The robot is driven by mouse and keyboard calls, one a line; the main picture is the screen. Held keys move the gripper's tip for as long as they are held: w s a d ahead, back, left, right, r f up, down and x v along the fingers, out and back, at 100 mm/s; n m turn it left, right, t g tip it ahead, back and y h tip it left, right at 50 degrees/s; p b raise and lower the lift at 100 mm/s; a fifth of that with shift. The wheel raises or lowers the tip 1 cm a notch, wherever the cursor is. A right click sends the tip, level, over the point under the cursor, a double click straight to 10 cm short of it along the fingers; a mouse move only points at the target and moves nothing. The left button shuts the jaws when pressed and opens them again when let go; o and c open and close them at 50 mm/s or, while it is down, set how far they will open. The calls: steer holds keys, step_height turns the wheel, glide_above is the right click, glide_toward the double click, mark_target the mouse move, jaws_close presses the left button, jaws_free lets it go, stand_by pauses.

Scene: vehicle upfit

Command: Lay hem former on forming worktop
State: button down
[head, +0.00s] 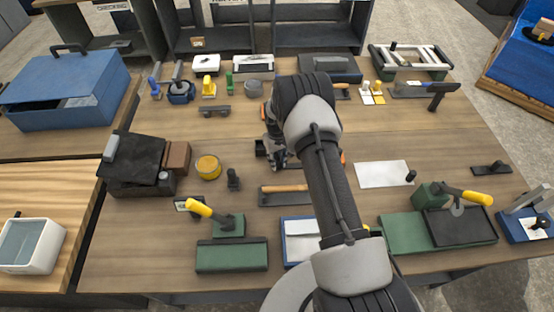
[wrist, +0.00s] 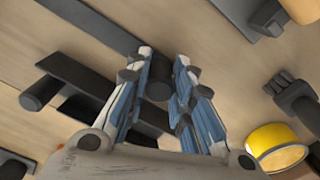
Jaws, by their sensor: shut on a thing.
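My gripper (head: 268,150) is over the middle of the wooden worktop (head: 450,135), partly hidden by my arm in the head view. In the wrist view, my gripper (wrist: 160,72) has its blue-lined fingers on either side of a dark upright cylinder. This looks like part of the hem former (wrist: 159,86), a dark piece whose flat bar (wrist: 75,82) shows to the left, partly behind the fingers. Its full outline is hidden, and I cannot tell whether it touches the worktop (wrist: 225,70).
A yellow tin (head: 208,168) and a small black tool (head: 233,180) stand left of my gripper. A wooden-handled tool (head: 285,194) lies nearer the front edge. A white sheet (head: 384,174) lies to the right. Several tools line the back. Bare wood shows between the rows.

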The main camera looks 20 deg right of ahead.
steer(key=c, duration=1.3)
jaws_free()
steer(key=shift+r+p, duration=1.35)
steer(key=shift+r, duration=1.65)
